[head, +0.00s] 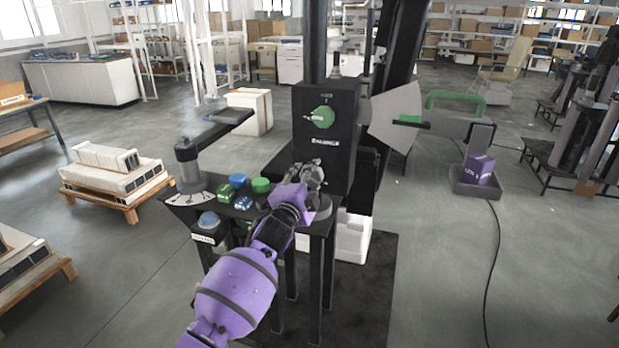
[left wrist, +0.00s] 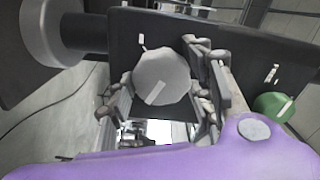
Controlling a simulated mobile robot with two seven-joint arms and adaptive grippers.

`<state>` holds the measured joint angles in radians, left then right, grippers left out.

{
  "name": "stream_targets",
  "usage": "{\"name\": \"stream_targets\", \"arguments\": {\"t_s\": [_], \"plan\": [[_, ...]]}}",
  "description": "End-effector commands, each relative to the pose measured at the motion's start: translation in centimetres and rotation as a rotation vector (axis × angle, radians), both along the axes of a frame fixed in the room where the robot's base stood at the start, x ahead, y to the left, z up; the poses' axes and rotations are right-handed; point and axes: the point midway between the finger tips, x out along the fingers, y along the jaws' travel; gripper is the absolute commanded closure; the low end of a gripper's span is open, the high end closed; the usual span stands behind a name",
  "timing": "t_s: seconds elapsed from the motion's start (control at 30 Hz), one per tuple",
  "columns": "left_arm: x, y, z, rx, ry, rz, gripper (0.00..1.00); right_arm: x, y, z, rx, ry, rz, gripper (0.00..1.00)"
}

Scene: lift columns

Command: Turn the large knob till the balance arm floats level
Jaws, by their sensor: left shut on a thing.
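The large knob (left wrist: 162,78) is grey and round with a white pointer mark, seen in the left wrist view on the black balance box (left wrist: 150,30). My left gripper (left wrist: 158,95) has its fingers on both sides of the knob and is shut on it. In the head view my left gripper (head: 308,178) covers the knob at the lower front of the box (head: 342,160). My right gripper is out of view.
A green knob (head: 321,116) sits higher on the box. A bench in front carries green and blue controls (head: 238,181) and a grey lever post (head: 188,165).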

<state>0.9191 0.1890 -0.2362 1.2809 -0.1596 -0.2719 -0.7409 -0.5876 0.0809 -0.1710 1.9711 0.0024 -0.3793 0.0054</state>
Motion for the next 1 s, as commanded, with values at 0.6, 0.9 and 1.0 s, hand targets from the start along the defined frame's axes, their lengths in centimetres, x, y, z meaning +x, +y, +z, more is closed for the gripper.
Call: {"name": "stream_targets", "arguments": {"t_s": [0.6, 0.9, 1.0], "plan": [[0.0, 0.0, -0.2, 0.003, 0.0, 0.001, 0.35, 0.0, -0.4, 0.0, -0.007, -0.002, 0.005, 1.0], [-1.5, 0.6, -0.2, 0.003, -0.001, 0.001, 0.35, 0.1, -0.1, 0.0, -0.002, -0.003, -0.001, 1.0], [-3.1, 1.2, -0.3, 0.004, -0.001, 0.002, 0.35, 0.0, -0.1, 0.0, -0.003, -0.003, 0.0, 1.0]]}}
